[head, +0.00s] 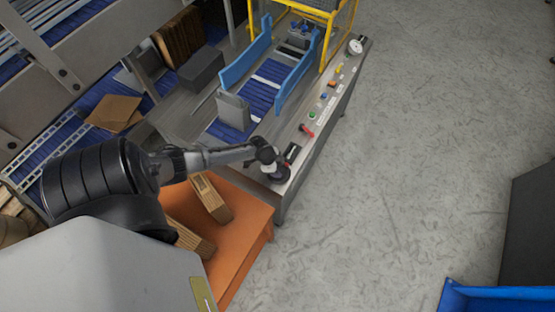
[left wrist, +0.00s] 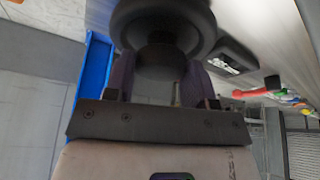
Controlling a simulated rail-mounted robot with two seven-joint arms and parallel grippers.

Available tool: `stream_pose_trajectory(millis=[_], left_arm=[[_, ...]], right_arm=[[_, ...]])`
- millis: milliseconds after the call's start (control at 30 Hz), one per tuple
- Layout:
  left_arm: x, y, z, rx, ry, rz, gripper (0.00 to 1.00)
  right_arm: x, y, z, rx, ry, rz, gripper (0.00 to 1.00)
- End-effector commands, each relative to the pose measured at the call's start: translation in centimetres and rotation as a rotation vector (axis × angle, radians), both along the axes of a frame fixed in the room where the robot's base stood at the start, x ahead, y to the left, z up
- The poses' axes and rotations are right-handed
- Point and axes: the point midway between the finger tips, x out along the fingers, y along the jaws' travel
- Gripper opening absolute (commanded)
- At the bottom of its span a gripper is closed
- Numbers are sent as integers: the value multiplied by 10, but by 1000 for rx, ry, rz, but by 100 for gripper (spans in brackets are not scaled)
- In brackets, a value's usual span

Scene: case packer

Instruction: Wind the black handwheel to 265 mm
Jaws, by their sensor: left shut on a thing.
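The black handwheel (head: 282,175) sits at the near end of the machine's grey control ledge, partly covered by my left gripper (head: 268,160) in the head view. In the left wrist view the round black handwheel (left wrist: 165,22) fills the top centre. The two fingers of my left gripper (left wrist: 160,70) are shut on its dark central part. A small dark display (head: 291,152) stands beside the handwheel; it also shows in the left wrist view (left wrist: 236,56), but its digits are too small to read. My right gripper is in neither view.
A red lever (head: 307,130) and several coloured buttons line the ledge, with a white dial (head: 355,47) at its far end. Blue guides (head: 246,62) flank the conveyor. An orange table (head: 236,250) bears cardboard pieces. Grey floor at right is open; a blue bin (head: 495,297) stands lower right.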

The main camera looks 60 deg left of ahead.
Motion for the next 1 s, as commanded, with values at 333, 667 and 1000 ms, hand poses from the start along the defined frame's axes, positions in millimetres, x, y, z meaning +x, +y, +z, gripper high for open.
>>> stream_pose_trajectory(millis=[333, 667, 1000], left_arm=[[0, -1, 0, 0, -1, 35, 27], [0, -1, 0, 0, -1, 34, 55], [0, 0, 0, 0, 0, 34, 74]], right_arm=[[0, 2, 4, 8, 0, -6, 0], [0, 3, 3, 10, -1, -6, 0], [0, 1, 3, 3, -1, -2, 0]])
